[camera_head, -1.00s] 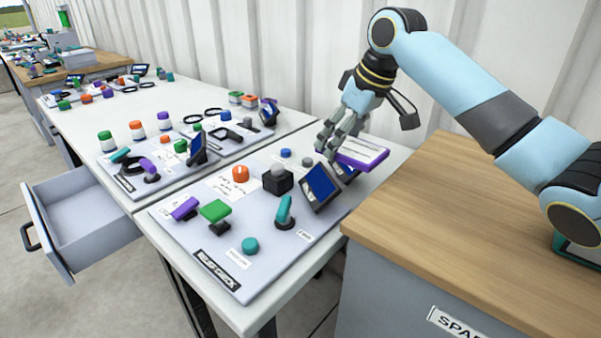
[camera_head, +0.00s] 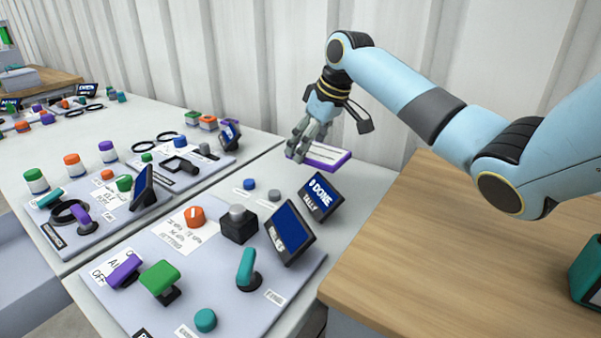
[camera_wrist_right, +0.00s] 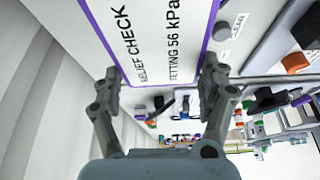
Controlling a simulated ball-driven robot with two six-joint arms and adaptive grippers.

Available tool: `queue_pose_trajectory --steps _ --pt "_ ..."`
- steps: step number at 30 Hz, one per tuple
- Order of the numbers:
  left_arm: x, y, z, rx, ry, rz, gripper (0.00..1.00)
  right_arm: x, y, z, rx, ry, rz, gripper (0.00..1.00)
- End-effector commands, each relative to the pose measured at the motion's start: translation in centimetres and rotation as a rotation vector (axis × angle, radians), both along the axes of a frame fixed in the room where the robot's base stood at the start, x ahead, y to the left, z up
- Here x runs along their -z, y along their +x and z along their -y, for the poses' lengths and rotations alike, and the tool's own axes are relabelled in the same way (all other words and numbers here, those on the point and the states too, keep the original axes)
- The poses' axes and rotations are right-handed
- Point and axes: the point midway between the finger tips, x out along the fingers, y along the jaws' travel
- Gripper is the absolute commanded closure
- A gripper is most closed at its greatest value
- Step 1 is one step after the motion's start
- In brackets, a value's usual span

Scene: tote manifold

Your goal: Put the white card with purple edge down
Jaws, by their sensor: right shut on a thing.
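The white card with purple edge (camera_head: 327,157) is in the head view, near the back of the white table behind the small screens. My right gripper (camera_head: 297,152) is shut on its left end. The card lies almost flat in the air or just at the table top; I cannot tell if it touches. In the right wrist view the card (camera_wrist_right: 150,30) shows its printed face, "RELIEF CHECK" and "SETTING 56 kPa", between the two fingers of my right gripper (camera_wrist_right: 163,85). My left gripper is not in view.
A grey panel (camera_head: 225,275) with knobs, levers and two tilted screens (camera_head: 290,233) stands in front of the card. The wooden bench (camera_head: 420,250) is at the right, and the corrugated wall (camera_head: 230,60) is close behind.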

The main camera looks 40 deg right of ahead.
Motion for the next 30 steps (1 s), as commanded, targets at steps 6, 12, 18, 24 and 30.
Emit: queue_pose_trajectory --steps 6,12,18,24,30 --pt "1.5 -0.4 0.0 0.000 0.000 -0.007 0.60 2.9 3.3 3.0 0.002 0.004 0.000 0.55" --pt "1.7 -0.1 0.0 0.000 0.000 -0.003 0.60 3.7 4.2 3.9 -0.001 0.002 0.000 0.55" --pt "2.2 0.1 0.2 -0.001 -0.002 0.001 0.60 6.3 4.1 3.9 0.000 0.002 -0.002 0.55" --pt "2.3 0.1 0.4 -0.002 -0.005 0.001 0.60 7.5 4.2 3.9 -0.002 -0.001 0.001 0.55" --pt "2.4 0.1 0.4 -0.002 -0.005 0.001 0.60 7.6 4.2 3.9 -0.001 0.001 0.000 0.55"
